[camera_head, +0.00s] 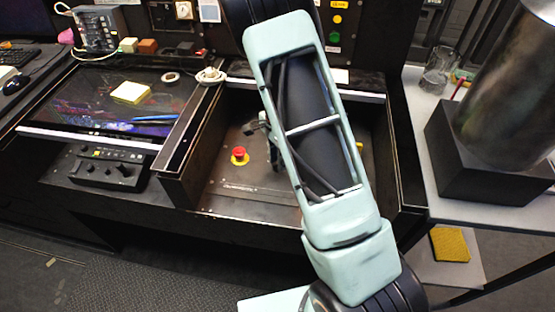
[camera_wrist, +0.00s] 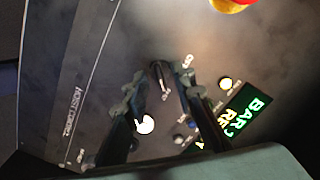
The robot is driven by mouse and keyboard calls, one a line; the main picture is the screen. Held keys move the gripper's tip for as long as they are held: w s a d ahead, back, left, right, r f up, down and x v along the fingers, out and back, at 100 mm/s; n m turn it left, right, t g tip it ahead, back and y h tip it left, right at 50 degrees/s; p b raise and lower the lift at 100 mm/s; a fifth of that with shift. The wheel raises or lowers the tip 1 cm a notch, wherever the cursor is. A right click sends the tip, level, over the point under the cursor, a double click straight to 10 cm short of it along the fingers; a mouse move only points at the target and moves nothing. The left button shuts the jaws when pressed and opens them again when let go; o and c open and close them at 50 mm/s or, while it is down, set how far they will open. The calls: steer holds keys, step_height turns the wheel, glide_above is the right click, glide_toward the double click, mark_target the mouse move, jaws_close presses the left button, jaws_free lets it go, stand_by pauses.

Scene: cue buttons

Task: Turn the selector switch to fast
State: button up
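The selector switch appears to be the small dark knob (camera_wrist: 158,74) with a pale pointer on the dark panel in the wrist view. Small labels surround it, too blurred to read with certainty, so I cannot tell which one it points to. My gripper (camera_wrist: 161,84) is open, with one dark finger on each side of the knob. I cannot tell whether either finger touches it. In the head view my arm hides the switch and most of the gripper.
A red emergency button (camera_head: 239,154) on a yellow base stands on the panel inside the dark console. A lit green display (camera_wrist: 246,116) and a white round button (camera_wrist: 145,125) lie near the fingers. Console walls (camera_head: 180,152) enclose the panel.

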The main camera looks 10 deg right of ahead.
mark_target(277, 164)
step_height(277, 164, up, 12)
stand_by(0.4)
stand_by(0.3)
